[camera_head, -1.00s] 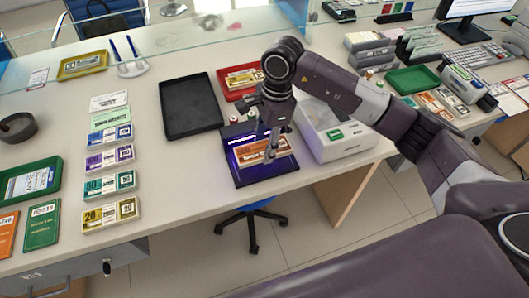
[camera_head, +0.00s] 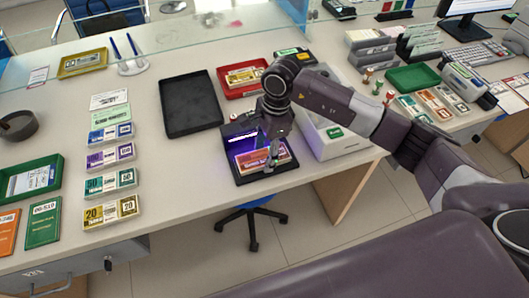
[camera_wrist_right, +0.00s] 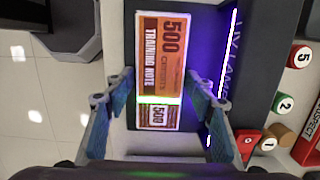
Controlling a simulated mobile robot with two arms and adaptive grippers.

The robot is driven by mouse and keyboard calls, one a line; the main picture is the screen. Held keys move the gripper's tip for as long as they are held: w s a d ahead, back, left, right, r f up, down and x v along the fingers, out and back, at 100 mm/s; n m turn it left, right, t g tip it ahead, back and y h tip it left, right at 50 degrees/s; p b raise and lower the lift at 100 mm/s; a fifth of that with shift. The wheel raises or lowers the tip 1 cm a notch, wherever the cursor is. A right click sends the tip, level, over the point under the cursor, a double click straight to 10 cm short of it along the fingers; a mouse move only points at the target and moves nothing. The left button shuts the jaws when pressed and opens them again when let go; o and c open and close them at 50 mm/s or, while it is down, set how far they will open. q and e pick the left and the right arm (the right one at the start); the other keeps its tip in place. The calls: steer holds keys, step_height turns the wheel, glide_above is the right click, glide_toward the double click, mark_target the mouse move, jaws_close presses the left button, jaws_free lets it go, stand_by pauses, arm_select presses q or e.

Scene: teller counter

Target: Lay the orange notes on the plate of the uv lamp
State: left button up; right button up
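The orange notes (camera_head: 262,161), a "500" training note bundle, lie on the dark plate of the uv lamp (camera_head: 284,169) under its violet light. In the right wrist view the notes (camera_wrist_right: 163,60) sit on the plate between my fingers. The lamp's lit violet strip (camera_wrist_right: 222,75) runs beside them. My right gripper (camera_head: 272,158) is over the plate. In its wrist view the two fingers (camera_wrist_right: 160,112) stand wide apart, with gaps to both sides of the notes. My left gripper is not in view.
A black tray (camera_head: 191,105) and a red tray (camera_head: 236,92) with notes lie behind the lamp. A white machine (camera_head: 330,145) stands close to its right. Bundles of notes (camera_head: 110,180) line the left. Small numbered cylinders (camera_wrist_right: 298,57) stand near the lamp.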

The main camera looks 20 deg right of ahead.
steer(key=shift+r, duration=0.15)
step_height(320, 180, up, 12)
steer(key=d+b, duration=0.1)
steer(key=b, duration=0.1)
steer(key=shift+d, duration=0.4)
